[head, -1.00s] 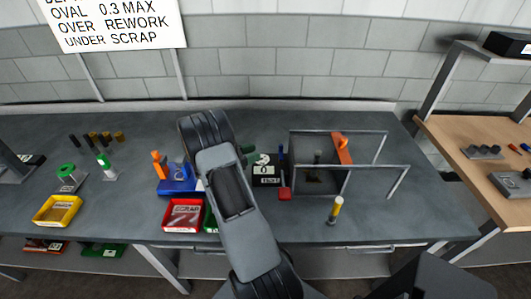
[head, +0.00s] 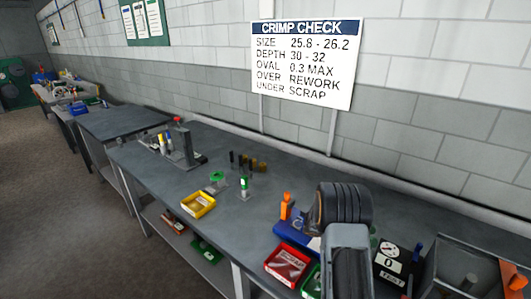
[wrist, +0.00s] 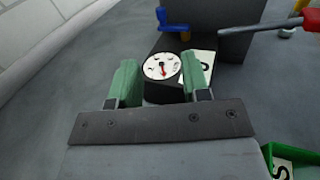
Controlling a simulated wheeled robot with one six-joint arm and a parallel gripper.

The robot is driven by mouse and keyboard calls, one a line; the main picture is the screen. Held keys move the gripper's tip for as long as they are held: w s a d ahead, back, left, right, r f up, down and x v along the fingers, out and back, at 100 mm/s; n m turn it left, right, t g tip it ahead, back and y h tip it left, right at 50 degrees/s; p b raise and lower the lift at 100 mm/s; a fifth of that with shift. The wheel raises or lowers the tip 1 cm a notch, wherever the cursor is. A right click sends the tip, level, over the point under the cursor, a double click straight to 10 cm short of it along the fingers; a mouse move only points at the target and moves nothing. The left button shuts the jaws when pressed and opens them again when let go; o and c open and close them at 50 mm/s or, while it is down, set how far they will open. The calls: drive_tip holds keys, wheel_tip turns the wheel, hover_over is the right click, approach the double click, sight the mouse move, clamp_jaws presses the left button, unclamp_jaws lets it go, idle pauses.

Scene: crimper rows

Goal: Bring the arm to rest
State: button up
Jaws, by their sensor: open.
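My arm (head: 345,240) stands over the bench at the lower right of the head view, and its links hide most of my gripper there. In the wrist view my gripper (wrist: 161,78) shows two green fingers spread apart with nothing held between them. Beyond the fingers is a black test gauge (wrist: 162,66) with a round white dial and a red needle. The same gauge (head: 388,262) stands right of my arm in the head view. I cannot tell whether the fingers touch it.
A red scrap tray (head: 290,262), a blue fixture (head: 292,232) with an orange handle and a green tray (head: 312,284) lie close to my arm. A metal guard frame (head: 440,262) is at the right. A yellow tray (head: 198,205) sits further left; bare bench (head: 245,215) lies between.

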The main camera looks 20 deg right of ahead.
drive_tip(key=s+a+r+m+t+y, duration=0.2)
drive_tip(key=a+r+m+t+y, duration=0.1)
drive_tip(key=a, duration=0.7)
drive_tip(key=s+a+r+m+t+y, duration=0.3)
drive_tip(key=a+r+m+t+y, duration=0.1)
drive_tip(key=a, duration=0.6)
drive_tip(key=s+a+r+m+t+y, duration=0.3)
drive_tip(key=a+t+y, duration=0.4)
drive_tip(key=a, duration=0.4)
drive_tip(key=shift+s+r+m+y, duration=0.25)
drive_tip(key=shift+r+m+y, duration=0.25)
drive_tip(key=shift+r+m, duration=0.3)
drive_tip(key=shift+r, duration=0.1)
